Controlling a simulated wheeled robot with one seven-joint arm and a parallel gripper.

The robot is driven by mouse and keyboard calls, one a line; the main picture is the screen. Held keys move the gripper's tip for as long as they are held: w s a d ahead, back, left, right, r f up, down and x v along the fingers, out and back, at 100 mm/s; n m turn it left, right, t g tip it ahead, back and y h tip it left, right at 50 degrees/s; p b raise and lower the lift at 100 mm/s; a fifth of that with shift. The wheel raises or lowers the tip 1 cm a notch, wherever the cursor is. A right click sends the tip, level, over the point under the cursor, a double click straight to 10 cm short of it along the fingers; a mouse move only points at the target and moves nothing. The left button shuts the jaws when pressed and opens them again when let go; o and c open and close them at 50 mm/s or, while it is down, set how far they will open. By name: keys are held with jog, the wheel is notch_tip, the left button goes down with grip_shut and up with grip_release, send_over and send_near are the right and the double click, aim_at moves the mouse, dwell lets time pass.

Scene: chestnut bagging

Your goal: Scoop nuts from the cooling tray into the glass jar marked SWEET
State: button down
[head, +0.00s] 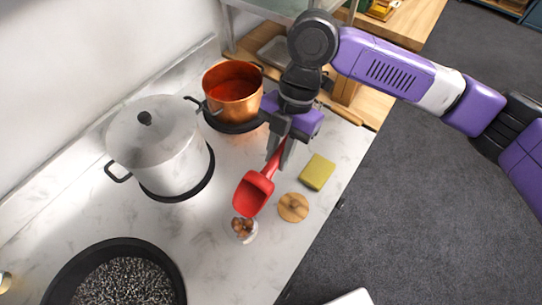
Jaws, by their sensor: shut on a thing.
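My gripper (279,152) is shut on the handle of a red scoop (253,195), which points down toward the front left. The scoop's bowl looks empty. Just below its tip in the picture is a small clear vessel, seemingly a glass jar (253,238), with several brown nuts (242,226) in it. The scoop hides part of the area behind it, and I cannot tell whether it touches the jar. No SWEET marking is readable. I cannot make out a cooling tray for certain.
A round wooden lid (293,208) and a yellow-green sponge (317,172) lie right of the scoop. A lidded steel pot (158,150) and a copper pot (233,100) stand behind left. A black pan (62,288) of dark grains is at front left. The counter's edge runs along the right.

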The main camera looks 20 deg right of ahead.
jog(key=shift+w+d+r+g+y, duration=0.1)
jog(key=shift+w+d+g+y, duration=0.05)
jog(key=shift+g+y, duration=0.3)
jog(key=shift+w+d+r+g+y, duration=0.15)
jog(key=shift+g+y, duration=0.1)
jog(key=shift+y, duration=0.3)
jog(key=shift+r+p, duration=0.75)
jog(key=shift+r, duration=0.6)
